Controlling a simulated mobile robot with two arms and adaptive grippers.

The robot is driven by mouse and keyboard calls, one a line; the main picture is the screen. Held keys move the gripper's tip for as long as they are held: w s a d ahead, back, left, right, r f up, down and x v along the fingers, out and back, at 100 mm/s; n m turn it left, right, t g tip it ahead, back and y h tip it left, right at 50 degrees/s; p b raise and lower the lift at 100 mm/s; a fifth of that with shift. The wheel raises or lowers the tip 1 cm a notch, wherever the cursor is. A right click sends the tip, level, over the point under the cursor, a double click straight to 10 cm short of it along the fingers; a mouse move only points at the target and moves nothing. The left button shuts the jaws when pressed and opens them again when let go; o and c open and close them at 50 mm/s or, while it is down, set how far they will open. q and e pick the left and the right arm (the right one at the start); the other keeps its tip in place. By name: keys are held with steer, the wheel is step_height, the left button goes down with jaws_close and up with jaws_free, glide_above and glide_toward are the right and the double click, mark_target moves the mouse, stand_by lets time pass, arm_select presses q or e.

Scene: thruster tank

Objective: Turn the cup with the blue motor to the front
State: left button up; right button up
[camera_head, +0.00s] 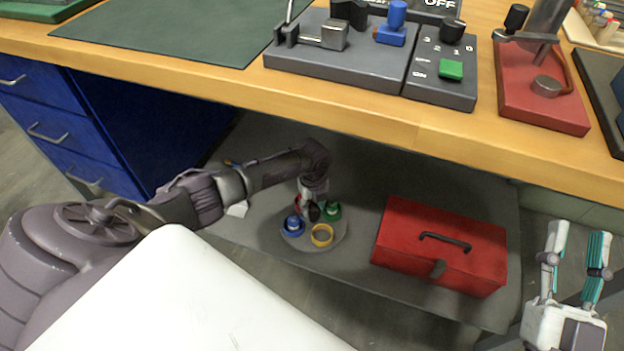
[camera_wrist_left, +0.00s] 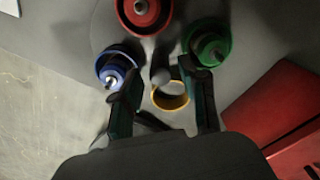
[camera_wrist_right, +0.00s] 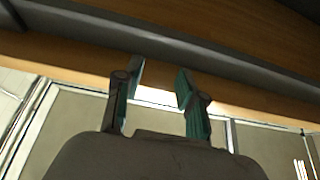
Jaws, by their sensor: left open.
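On the low grey shelf, a round grey turntable (camera_head: 318,243) bears several coloured cups. The blue cup with a blue motor (camera_head: 293,225) is at its left side, and it also shows in the left wrist view (camera_wrist_left: 114,72). The yellow cup (camera_head: 322,235) is at the front, the green cup (camera_head: 332,211) at the right, and the red cup (camera_wrist_left: 143,12) at the back, mostly hidden in the head view. My left gripper (camera_wrist_left: 163,92) is open above the turntable, its fingers around the dark centre post (camera_wrist_left: 160,72) and near the yellow cup. My right gripper (camera_head: 573,265) is open and empty at the right.
A red toolbox (camera_head: 440,247) stands on the shelf right of the turntable. The wooden workbench (camera_head: 390,125) overhangs the shelf, with grey devices and a red device (camera_head: 540,90) on top. Blue drawers (camera_head: 60,130) are at the left.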

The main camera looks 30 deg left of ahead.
arm_select(q)
steer(key=shift+r+p, duration=0.35)
steer(key=shift+r, duration=0.05)
steer(key=shift+r+p, duration=0.4)
steer(key=shift+r, duration=0.05)
steer(key=shift+r+p, duration=0.65)
steer(key=shift+r, duration=0.05)
arm_select(e)
steer(key=shift+w+d+f+g+h, duration=0.65)
steer(key=shift+f+g+h, duration=0.65)
steer(key=shift+f+g, duration=3.35)
arm_select(q)
steer(key=shift+r+p, duration=0.3)
steer(key=shift+p, duration=0.05)
steer(key=shift+r+p, duration=0.35)
steer(key=shift+r, duration=0.05)
steer(key=shift+r+p, duration=0.65)
arm_select(e)
steer(key=s+d+f+g+h, duration=0.2)
steer(key=s+f+g, duration=0.3)
steer(key=f, duration=0.6)
steer(key=shift+s+d+m, duration=0.4)
steer(key=shift+s+d, duration=0.35)
steer(key=shift+s, duration=0.6)
steer(key=shift+g, duration=0.25)
